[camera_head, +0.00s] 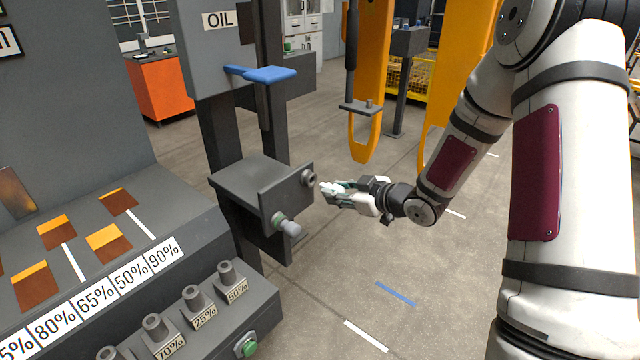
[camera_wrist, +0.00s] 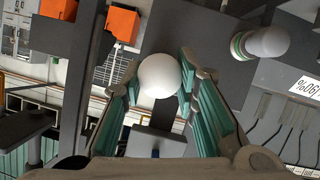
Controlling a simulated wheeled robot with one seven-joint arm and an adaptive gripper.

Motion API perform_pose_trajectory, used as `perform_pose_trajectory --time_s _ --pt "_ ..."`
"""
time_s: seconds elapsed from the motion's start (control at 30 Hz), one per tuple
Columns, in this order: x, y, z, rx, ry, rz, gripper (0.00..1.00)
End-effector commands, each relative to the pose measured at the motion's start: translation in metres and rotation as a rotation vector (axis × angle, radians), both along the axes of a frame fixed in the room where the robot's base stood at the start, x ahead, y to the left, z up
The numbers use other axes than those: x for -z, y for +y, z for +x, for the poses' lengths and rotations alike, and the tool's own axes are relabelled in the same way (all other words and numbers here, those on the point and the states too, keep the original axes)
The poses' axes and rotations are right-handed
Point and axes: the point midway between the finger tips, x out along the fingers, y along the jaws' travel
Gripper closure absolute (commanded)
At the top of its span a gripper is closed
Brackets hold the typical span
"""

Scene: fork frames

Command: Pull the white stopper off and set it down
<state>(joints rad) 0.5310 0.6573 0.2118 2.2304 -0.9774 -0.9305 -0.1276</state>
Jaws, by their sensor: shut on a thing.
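My gripper (camera_head: 337,192) is shut on a white round stopper (camera_wrist: 160,75), which sits between the fingertips in the wrist view. In the head view the stopper (camera_head: 327,187) shows as a small white tip at the fingers' end. It is just right of a grey port with an open hole (camera_head: 308,177) on the upright plate of the grey bracket (camera_head: 255,175), and looks apart from it. A second pale stopper with a green ring (camera_head: 290,228) sits in the lower port of that plate; it also shows in the wrist view (camera_wrist: 265,42).
A grey post with a blue lever (camera_head: 265,74) and an OIL sign (camera_head: 219,20) stands behind the bracket. A console with labelled pegs (camera_head: 193,298) and a green button (camera_head: 247,346) fills the lower left. Yellow-orange frames (camera_head: 372,80) stand behind. The floor below my gripper is clear.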

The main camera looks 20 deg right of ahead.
Motion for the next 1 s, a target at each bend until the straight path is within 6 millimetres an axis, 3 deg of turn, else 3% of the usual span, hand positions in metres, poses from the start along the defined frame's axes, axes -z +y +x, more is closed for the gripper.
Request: perform_pose_trajectory --time_s 0.57,1.0 --pt "-0.001 -0.018 -0.026 0.002 0.001 0.001 1.00" --pt "0.000 -0.019 -0.027 0.000 -0.001 0.001 1.00"
